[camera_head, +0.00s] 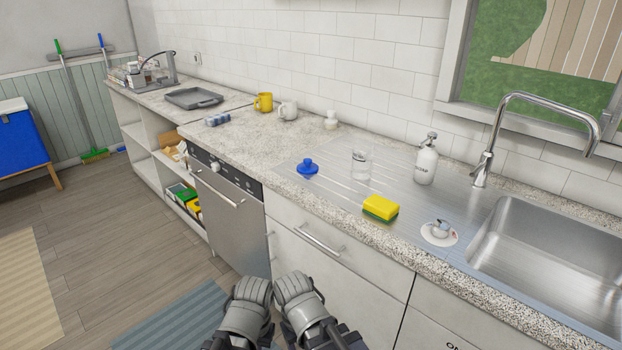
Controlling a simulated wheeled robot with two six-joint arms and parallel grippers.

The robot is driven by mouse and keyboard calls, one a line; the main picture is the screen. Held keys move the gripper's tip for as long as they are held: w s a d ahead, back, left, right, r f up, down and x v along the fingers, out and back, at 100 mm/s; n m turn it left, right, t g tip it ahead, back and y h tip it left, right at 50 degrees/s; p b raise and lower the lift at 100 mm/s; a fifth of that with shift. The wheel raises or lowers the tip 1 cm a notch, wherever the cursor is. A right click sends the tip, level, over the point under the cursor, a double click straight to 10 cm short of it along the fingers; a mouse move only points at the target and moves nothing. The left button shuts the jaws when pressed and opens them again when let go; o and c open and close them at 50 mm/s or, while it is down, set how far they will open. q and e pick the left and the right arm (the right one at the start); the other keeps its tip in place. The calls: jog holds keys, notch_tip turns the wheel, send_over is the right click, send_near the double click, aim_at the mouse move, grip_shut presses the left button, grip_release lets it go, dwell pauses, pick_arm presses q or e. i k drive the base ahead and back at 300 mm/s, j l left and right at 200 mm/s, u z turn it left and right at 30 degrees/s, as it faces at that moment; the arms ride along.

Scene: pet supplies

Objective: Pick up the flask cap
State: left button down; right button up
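A blue cap-like piece with a round knob (307,167), which looks like the flask cap, sits on the left part of the ribbed steel drainboard (335,188). A clear glass vessel (361,163) stands upright to its right, apart from it. Two grey parts of my arms show at the bottom edge, well below and in front of the counter. No gripper fingers can be made out there, and nothing of mine touches the cap.
A yellow and green sponge (380,208), a soap bottle (426,160) and a small metal piece on a white disc (439,232) stand right of the cap. The sink (560,262) and faucet (490,150) are farther right. Mugs (263,102) stand back left.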

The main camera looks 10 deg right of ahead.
aim_at(308, 167)
jog(key=i+j+z, duration=0.35)
jog(key=i+j, duration=0.4)
jog(key=j, duration=0.15)
